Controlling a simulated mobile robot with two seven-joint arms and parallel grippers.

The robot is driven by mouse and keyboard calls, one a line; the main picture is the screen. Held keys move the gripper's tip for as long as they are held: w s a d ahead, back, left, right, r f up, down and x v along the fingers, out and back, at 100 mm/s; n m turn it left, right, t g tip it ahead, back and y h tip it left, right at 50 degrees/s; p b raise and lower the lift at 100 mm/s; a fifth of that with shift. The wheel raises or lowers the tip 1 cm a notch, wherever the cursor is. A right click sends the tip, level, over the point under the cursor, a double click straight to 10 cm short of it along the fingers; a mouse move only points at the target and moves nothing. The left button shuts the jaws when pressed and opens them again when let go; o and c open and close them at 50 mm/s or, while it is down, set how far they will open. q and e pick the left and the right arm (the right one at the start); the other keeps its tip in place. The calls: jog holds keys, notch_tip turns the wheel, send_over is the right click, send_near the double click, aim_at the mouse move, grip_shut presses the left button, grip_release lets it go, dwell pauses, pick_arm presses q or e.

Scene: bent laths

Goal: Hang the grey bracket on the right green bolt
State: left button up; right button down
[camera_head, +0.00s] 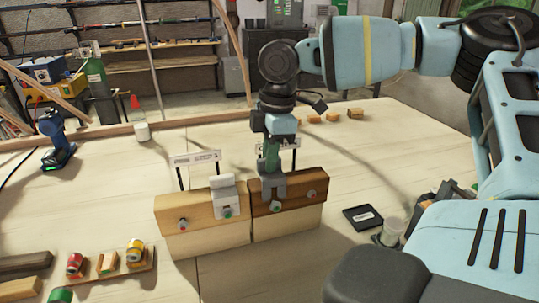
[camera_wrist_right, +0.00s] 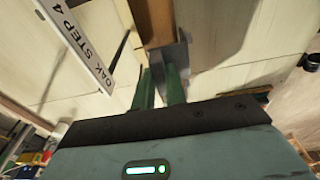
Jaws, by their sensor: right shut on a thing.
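The grey bracket (camera_head: 273,187) is upright at the front face of the dark brown wooden block (camera_head: 298,222). My right gripper (camera_head: 270,166) is shut on its upper part, from above. The right green bolt (camera_head: 275,207) shows at the bracket's lower edge; I cannot tell whether the bracket rests on it. In the right wrist view the bracket (camera_wrist_right: 168,58) is between the green fingers (camera_wrist_right: 160,90), beside the brown block (camera_wrist_right: 154,20). A pale grey bracket (camera_head: 224,193) is at the left green bolt (camera_head: 228,211) on the lighter block (camera_head: 205,235). My left gripper is not in view.
Other bolts stick out at the outer ends (camera_head: 182,224) (camera_head: 311,194) of the two blocks. Signs on thin posts (camera_head: 196,158) stand behind them. A black tray (camera_head: 362,217) and a clear cup (camera_head: 390,232) are on the right.

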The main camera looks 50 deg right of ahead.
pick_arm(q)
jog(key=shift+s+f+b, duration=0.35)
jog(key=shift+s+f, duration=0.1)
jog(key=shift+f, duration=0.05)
pick_arm(e)
jog(key=shift+f, duration=1.3)
jog(key=c, duration=1.4)
grip_release()
jog(key=shift+o, duration=0.2)
jog(key=shift+r, duration=0.1)
